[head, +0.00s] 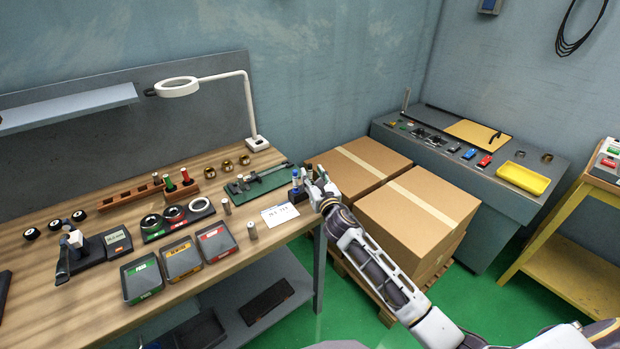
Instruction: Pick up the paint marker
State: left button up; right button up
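I cannot single out the paint marker with certainty. A slim, pale upright item with a blue top (295,177) stands at a small dark block (296,195) near the right end of the workbench, and may be a marker. My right gripper (315,174) is just to the right of it, at the bench's right edge; part of the block's surroundings is hidden behind it. The gripper's fingers are too small to tell whether they are open or shut, or whether they touch anything. My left gripper is out of view.
The wooden workbench (180,309) carries green, orange and red labelled trays (182,260), a white card (280,214), a green mat (262,184) and small metal cylinders (252,230).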

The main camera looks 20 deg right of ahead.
aim_at(311, 173)
jog(key=shift+w+a+f, duration=0.1)
jog(key=shift+w, duration=1.4)
jog(key=c, duration=0.7)
grip_shut()
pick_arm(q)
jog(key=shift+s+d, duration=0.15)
